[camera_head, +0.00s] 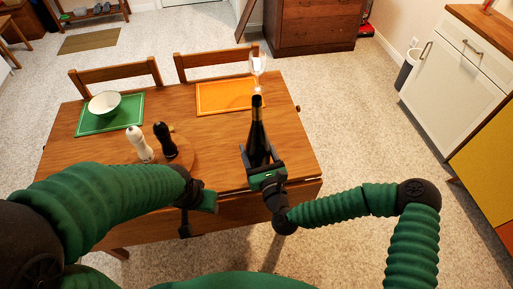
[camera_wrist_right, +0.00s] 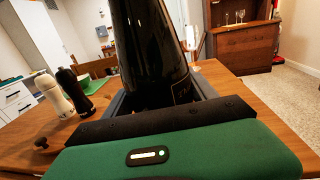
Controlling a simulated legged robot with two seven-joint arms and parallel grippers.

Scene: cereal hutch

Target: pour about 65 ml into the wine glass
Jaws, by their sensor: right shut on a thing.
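A dark wine bottle (camera_head: 258,132) stands about upright at the right part of the wooden table. My right gripper (camera_head: 262,166) is shut around its lower body. In the right wrist view the bottle (camera_wrist_right: 150,45) fills the space between the fingers; whether its base touches the table is hidden. The clear wine glass (camera_head: 257,68) is beyond the bottle, at the far edge by the orange placemat; its lower part is partly hidden behind the bottle's neck. My left gripper (camera_head: 198,205) hangs near the table's front edge, away from the bottle; its fingers are not clear.
A white shaker (camera_head: 139,143) and a black shaker (camera_head: 165,140) stand on a round wooden board left of the bottle. A white bowl (camera_head: 104,103) sits on a green placemat (camera_head: 95,127). The orange placemat (camera_head: 222,98) is empty. Two chairs stand behind the table.

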